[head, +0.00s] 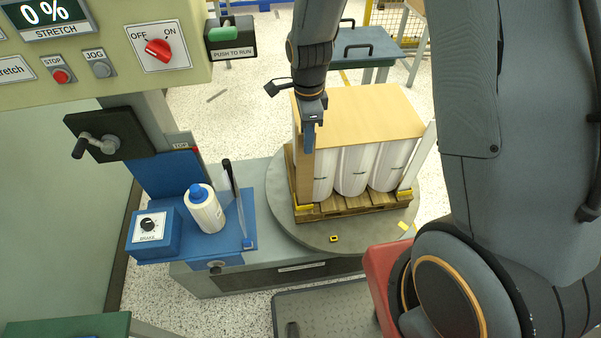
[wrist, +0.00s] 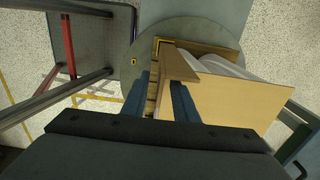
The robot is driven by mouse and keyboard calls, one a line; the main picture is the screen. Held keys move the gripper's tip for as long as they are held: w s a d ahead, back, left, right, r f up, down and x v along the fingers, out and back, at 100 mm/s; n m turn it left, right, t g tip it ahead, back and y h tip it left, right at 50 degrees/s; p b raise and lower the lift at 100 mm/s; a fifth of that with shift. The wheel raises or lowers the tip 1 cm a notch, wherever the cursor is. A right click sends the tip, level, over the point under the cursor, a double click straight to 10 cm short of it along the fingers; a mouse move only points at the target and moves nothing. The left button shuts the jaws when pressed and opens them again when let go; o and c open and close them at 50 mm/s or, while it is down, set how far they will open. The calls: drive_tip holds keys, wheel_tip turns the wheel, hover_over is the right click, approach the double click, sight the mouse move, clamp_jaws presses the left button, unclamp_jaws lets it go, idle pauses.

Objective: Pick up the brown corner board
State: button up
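The brown corner board (head: 305,182) stands upright at the near left corner of the wrapped load on the pallet (head: 350,207). In the wrist view its top end (wrist: 178,64) shows as an angled brown edge just beyond the fingers. My gripper (head: 310,150) points down at the board's upper part. In the wrist view my gripper (wrist: 164,88) has its two blue fingers spread apart, with part of the board showing in the gap between them. Whether either finger touches the board cannot be told. The lower part of the load's left side is hidden.
White rolls (head: 352,170) stand under a cardboard sheet (head: 360,115) on a round turntable (head: 287,222). A white corner board (head: 417,156) stands at the right. A blue shelf with a bottle (head: 206,212) and control panel (head: 130,50) are left. A table stands behind.

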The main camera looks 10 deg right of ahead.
drive_tip(key=shift+f, duration=0.25)
drive_tip(key=shift+c, duration=0.3)
clamp_jaws()
drive_tip(key=shift+r, duration=0.1)
